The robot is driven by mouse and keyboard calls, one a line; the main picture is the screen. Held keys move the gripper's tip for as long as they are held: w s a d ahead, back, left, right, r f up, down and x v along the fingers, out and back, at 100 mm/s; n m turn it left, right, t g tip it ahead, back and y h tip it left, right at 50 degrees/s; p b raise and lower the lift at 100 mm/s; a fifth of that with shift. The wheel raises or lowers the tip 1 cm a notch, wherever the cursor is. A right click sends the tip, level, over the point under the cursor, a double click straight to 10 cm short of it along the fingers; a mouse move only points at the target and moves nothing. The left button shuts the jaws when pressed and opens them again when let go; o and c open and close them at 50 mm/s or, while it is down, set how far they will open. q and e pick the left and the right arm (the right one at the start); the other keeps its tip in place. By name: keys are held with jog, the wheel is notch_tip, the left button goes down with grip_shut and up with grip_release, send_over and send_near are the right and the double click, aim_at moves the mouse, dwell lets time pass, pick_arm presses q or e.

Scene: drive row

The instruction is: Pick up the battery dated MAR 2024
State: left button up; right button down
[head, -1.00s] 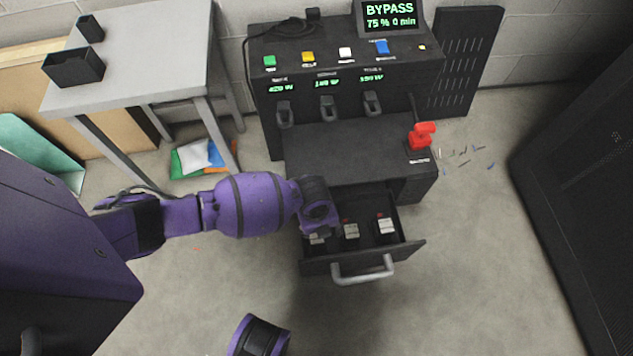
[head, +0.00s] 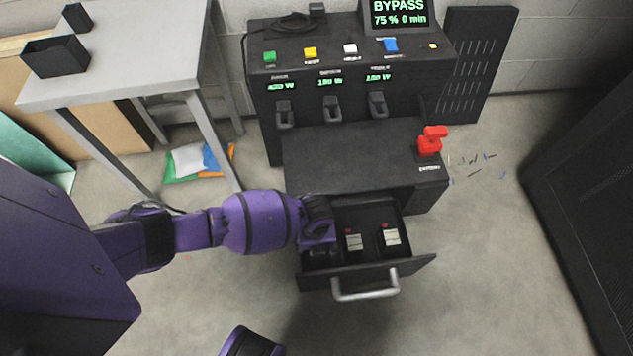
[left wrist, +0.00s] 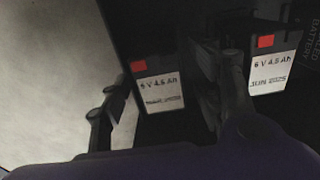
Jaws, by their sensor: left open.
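The open drawer (head: 415,268) holds several black batteries with white labels. In the left wrist view, the battery between my fingers (left wrist: 160,88) has a red patch and a label reading 6 V 4.5 Ah; its date line begins with MAR, and the year is too blurred to read surely. A second battery (left wrist: 272,72) to its right reads JUN 2025. In the head view a middle battery (head: 354,241) and a right battery (head: 391,237) show; my arm hides the left one. My left gripper (head: 323,258) is open at the drawer's left side, its fingers on either side of the MAR battery.
The black cabinet (head: 350,150) above the drawer has a red switch (head: 431,140) at its right and a display (head: 398,14) reading BYPASS. The drawer handle (head: 365,290) sticks out in front. A grey table (head: 150,60) stands at the left.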

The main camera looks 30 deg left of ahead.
pick_arm(q)
jog(key=shift+r, duration=0.1)
jog(key=shift+c, duration=0.6)
grip_shut()
